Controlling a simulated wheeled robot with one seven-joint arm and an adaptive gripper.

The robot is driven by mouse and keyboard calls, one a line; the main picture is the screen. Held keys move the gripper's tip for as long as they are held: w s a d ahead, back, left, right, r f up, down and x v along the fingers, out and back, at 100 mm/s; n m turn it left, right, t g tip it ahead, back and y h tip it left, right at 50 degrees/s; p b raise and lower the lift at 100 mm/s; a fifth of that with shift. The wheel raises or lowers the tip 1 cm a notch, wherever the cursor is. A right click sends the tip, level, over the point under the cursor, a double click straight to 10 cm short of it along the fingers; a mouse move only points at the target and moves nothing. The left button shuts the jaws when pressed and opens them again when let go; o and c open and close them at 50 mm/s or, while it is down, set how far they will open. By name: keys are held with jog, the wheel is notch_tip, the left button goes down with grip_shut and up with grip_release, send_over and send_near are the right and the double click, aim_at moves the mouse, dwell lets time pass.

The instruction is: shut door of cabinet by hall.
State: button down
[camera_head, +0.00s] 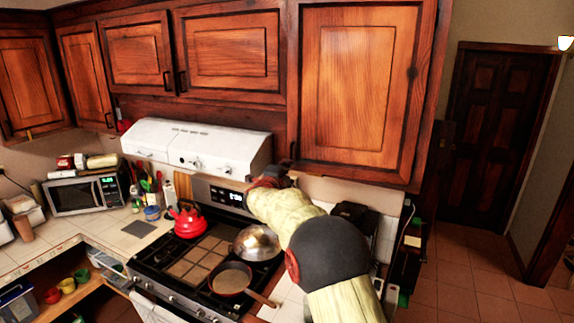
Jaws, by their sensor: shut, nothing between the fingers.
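The cabinet by the hall is the rightmost upper cabinet, and its wooden door (358,85) has a lighter raised panel. The door looks flush or nearly flush with its frame; a small gap cannot be ruled out from this angle. My gripper (283,167) is at the door's lower left corner, just under or beside its bottom edge. It is small and dark here, partly hidden by my arm, and it is shut with nothing in it. I cannot tell whether it touches the door.
A white range hood (200,147) is left of my gripper. Below are a stove (170,262) with a red kettle (187,219), a domed metal lid (256,242) and a pan (231,278). A microwave (87,194) stands at left. The hall floor (478,275) at right is open.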

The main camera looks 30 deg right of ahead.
jog(key=shift+g, duration=0.3)
jog(key=x, duration=0.3)
jog(key=p+x, duration=0.1)
jog(key=x, duration=0.1)
jog(key=shift+w+r, duration=0.25)
jog(key=shift+w, duration=0.1)
jog(key=shift+r+h, duration=0.1)
jog(key=shift+h, duration=0.2)
